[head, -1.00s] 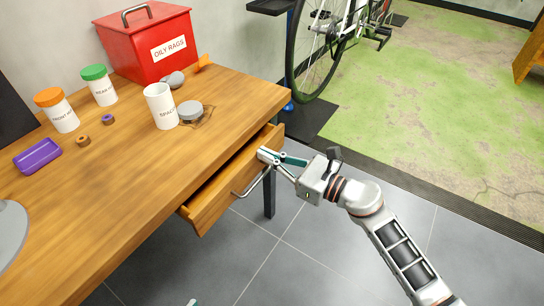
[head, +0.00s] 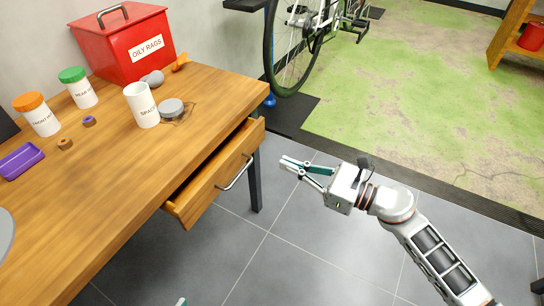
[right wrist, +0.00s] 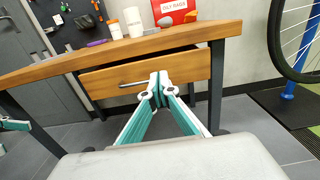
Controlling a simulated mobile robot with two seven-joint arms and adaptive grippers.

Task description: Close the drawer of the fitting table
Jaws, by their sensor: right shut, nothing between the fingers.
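The wooden fitting table (head: 120,150) stands on the left in the head view. Its drawer (head: 208,184) is partly open, with a gap showing behind its front. The drawer front, with a metal bar handle (head: 236,174), also shows in the right wrist view (right wrist: 190,70). My right gripper (head: 284,163) is shut and empty, in front of and to the right of the handle, apart from it. In the right wrist view its fingertips (right wrist: 159,88) overlap the drawer front. Only a fingertip of my left gripper (head: 181,301) shows at the bottom edge.
On the tabletop are a red oily rags box (head: 130,42), a white cup (head: 141,105), two lidded jars, a purple tray (head: 20,160) and small parts. A bicycle (head: 300,40) stands behind the table. The grey floor around my right arm is clear.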

